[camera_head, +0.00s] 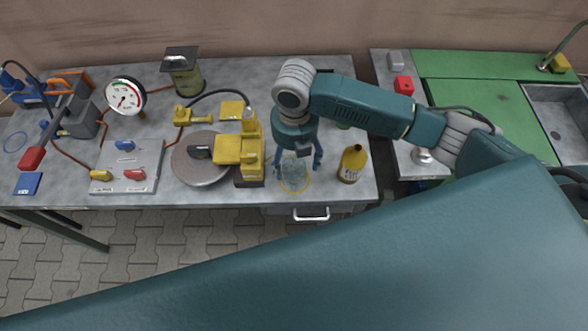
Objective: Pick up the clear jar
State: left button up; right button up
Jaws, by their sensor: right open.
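The clear jar (293,178) stands near the front edge of the grey workbench (345,95), inside a yellow ring marked on the top. My right gripper (297,160) points down over the jar, its teal fingers spread on both sides of it. The gripper is open. The fingers and palm cover part of the jar, and I cannot tell whether they touch it. My left gripper is not in view.
A yellow bottle (352,164) stands close to the right of the jar. A yellow device (238,152) by a round grey disc (190,165) stands close to the left. Farther left are a switch panel (127,166) and a gauge (125,97). A sink (562,120) is far right.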

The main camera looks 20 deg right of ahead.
jog(key=shift+w+f, duration=0.1)
jog(key=shift+f, duration=0.65)
notch_tip(320, 180, down, 2)
jog(key=shift+p, duration=0.3)
notch_tip(320, 180, down, 4)
jog(key=shift+r+p, duration=0.2)
jog(key=shift+p, duration=0.1)
jog(key=shift+f, duration=0.25)
jog(key=shift+c, duration=0.5)
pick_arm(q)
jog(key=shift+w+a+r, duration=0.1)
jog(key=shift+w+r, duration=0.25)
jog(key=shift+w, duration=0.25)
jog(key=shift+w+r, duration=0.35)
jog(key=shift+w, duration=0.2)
pick_arm(e)
jog(key=c, duration=1.1)
